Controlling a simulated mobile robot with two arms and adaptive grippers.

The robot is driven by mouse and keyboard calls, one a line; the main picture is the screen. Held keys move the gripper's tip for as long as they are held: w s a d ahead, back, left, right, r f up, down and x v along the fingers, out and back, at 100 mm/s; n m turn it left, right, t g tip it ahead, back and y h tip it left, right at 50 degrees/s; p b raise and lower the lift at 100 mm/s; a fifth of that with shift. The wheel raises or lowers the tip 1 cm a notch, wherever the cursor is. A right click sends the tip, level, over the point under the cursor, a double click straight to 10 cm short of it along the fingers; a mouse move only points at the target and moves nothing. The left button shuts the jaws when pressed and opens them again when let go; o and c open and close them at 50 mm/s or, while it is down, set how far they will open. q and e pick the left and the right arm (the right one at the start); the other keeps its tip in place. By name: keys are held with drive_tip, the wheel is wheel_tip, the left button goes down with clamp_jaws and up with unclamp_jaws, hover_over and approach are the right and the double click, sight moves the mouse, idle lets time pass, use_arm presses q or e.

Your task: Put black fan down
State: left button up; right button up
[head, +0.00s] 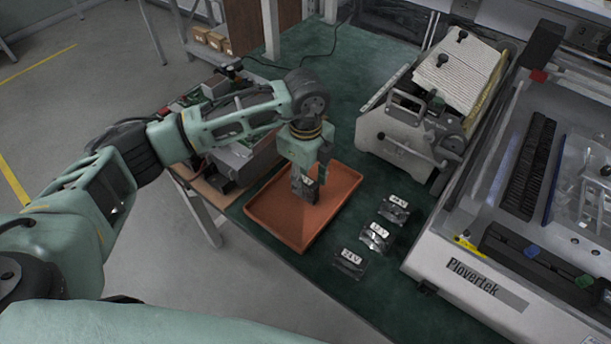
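My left gripper (307,178) points down over the orange tray (272,222). It is shut on a small dark thing with a pale label, which looks like the black fan (309,191). The fingers hide part of it. It is at or just above the tray floor; I cannot tell if it touches. The rest of the tray looks empty. My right gripper is not in view.
Three small clear packs with white labels, one front (349,261), one middle (376,237) and one back (394,210), lie right of the tray on the green table (300,269). A grey-white machine (405,130) and a large Plovertek machine (480,275) stand at right.

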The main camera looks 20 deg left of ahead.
sight(306, 179)
use_arm(q)
drive_tip(key=shift+r, duration=0.55)
wheel_tip(306, 179, up, 11)
drive_tip(key=b, duration=0.1)
drive_tip(key=shift+r+b, duration=0.15)
drive_tip(key=shift+b, duration=0.15)
idle(0.7)
